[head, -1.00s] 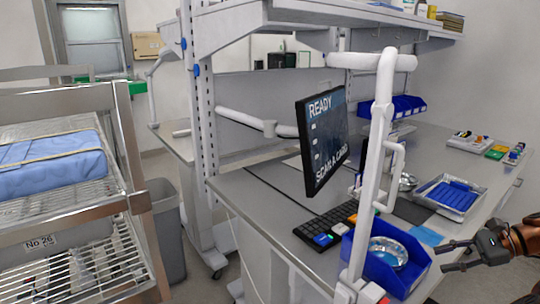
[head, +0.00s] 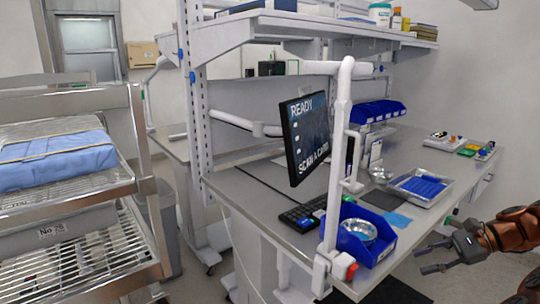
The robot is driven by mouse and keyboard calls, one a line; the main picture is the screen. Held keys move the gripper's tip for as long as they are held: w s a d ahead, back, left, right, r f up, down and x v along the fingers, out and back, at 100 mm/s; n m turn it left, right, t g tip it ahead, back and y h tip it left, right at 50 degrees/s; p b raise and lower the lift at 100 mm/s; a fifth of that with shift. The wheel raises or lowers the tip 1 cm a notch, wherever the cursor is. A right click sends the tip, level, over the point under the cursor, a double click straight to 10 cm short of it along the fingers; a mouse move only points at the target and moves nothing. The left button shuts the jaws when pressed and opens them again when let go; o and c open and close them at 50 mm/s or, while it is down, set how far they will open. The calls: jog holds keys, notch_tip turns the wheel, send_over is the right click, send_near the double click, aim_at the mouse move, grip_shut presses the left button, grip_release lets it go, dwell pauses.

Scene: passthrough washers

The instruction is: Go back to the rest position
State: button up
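My gripper (head: 428,259) is at the lower right of the head view, at the end of my orange-brown arm (head: 512,230). Its two dark fingers are spread apart with nothing between them. It is in front of the workbench's near edge, to the right of the blue bin (head: 384,243), and looks apart from it. The bin holds a round metal bowl (head: 357,230).
The grey workbench (head: 260,185) carries a monitor (head: 306,135), a keyboard (head: 300,213) and a metal tray with a blue insert (head: 422,187). A white tubular post (head: 338,150) stands at its front. A wire rack cart (head: 100,245) stands left, beside a grey waste bin (head: 165,215).

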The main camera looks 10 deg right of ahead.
jog(key=s+a+r+n+g+h, duration=0.1)
jog(key=s+a+n+g, duration=0.15)
jog(key=a, duration=0.55)
jog(key=s+a+r+n+g+h, duration=0.1)
jog(key=s+a+n+h, duration=0.15)
jog(key=a, duration=0.55)
jog(key=s+a+r+n+g, duration=0.15)
jog(key=a+n, duration=0.25)
jog(key=a, duration=0.4)
jog(key=s+a+f+n+h, duration=0.1)
jog(key=s+f+n+h, duration=0.2)
jog(key=s, duration=0.7)
jog(key=s+a+f+n+h+p, duration=0.1)
jog(key=s+f+n+h, duration=0.3)
jog(key=s, duration=0.6)
jog(key=shift+s+f+n+g+h, duration=0.2)
jog(key=shift+f+n+g+h, duration=0.1)
jog(key=shift+f+h, duration=0.15)
